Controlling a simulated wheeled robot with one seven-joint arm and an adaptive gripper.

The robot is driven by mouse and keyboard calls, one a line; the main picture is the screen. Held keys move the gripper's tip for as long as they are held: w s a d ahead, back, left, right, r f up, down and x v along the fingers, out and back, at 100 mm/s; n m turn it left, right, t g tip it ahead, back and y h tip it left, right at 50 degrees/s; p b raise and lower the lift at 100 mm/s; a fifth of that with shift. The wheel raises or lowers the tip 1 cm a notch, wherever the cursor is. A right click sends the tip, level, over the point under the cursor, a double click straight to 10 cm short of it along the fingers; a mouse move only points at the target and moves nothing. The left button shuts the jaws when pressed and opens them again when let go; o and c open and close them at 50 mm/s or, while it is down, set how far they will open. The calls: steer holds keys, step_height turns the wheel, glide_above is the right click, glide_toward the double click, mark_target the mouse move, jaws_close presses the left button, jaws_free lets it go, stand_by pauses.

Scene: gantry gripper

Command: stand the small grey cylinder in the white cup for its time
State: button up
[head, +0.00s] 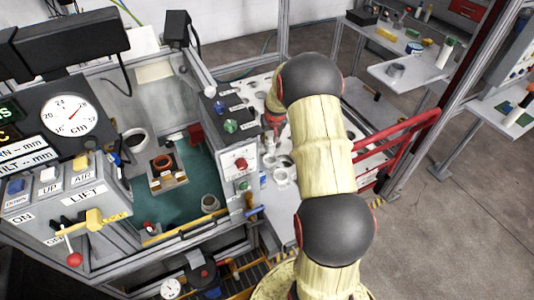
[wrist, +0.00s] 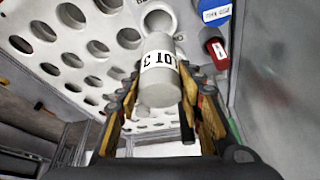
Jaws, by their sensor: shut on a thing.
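The small grey cylinder (wrist: 158,92) is in the wrist view, with a white label and black characters that read upside down. My gripper (wrist: 160,100) has its yellow and black fingers on both sides of it and is shut on it. A pale round cup (wrist: 147,22) with an open mouth shows just beyond the cylinder's far end. The cylinder overlaps its edge in the picture, and I cannot tell whether they touch. In the head view my arm covers most of the gripper and the cylinder cannot be made out.
A pale panel with several round holes (wrist: 98,48) fills the upper left of the wrist view. In the head view a red rail (head: 405,130) stands right of my arm, and a framed cell with a green floor (head: 190,205) is left.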

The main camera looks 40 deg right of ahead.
mark_target(270, 150)
step_height(270, 150, down, 9)
steer(key=b, duration=0.2)
steer(key=shift+b, duration=0.35)
steer(key=shift+f, duration=0.1)
steer(key=shift+f, duration=0.1)
steer(key=o, duration=1)
steer(key=shift+s, duration=0.1)
steer(key=shift+o, duration=0.3)
steer(key=shift+r, duration=0.3)
steer(key=p+v, duration=0.3)
steer(key=v, duration=0.8)
steer(key=shift+s+a+r, duration=0.15)
steer(key=shift+r, duration=0.1)
